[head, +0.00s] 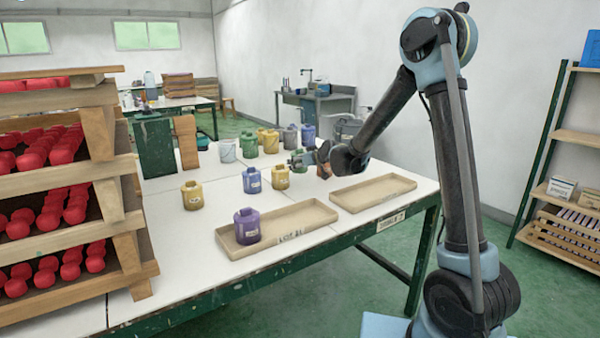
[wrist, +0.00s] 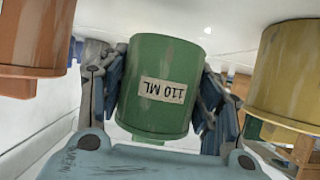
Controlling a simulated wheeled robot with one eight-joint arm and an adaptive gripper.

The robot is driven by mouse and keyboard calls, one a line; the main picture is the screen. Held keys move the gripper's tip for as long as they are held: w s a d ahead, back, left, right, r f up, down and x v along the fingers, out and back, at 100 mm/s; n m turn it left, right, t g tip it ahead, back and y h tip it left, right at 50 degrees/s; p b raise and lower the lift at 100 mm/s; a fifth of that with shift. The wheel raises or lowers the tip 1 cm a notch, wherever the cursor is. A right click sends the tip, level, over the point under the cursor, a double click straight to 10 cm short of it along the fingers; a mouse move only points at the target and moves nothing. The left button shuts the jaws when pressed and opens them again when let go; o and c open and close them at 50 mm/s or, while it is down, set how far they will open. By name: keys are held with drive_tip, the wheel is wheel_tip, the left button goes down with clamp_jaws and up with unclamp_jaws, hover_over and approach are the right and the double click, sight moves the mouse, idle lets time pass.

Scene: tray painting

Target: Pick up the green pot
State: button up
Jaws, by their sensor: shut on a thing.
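My gripper (head: 303,160) is out over the white table, its fingers on both sides of a green pot (wrist: 160,85) with a "110 ML" label. The wrist view shows the pot upside down between the fingers of my gripper (wrist: 158,100), which is shut on it. In the head view the held pot (head: 296,157) is small and partly hidden by the fingers. I cannot tell whether it is clear of the table. Another green pot (head: 249,146) stands further back to the left.
A yellow pot (wrist: 290,75) and an orange pot (wrist: 32,35) flank the held pot closely. A blue pot (head: 251,181) stands nearby. The near tray (head: 290,222) holds a purple pot (head: 246,228); the right tray (head: 372,192) is empty. Wooden racks (head: 75,178) stand at left.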

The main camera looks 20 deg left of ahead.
wheel_tip(320, 180, up, 25)
drive_tip(key=shift+f, duration=0.15)
idle(1.2)
idle(6.6)
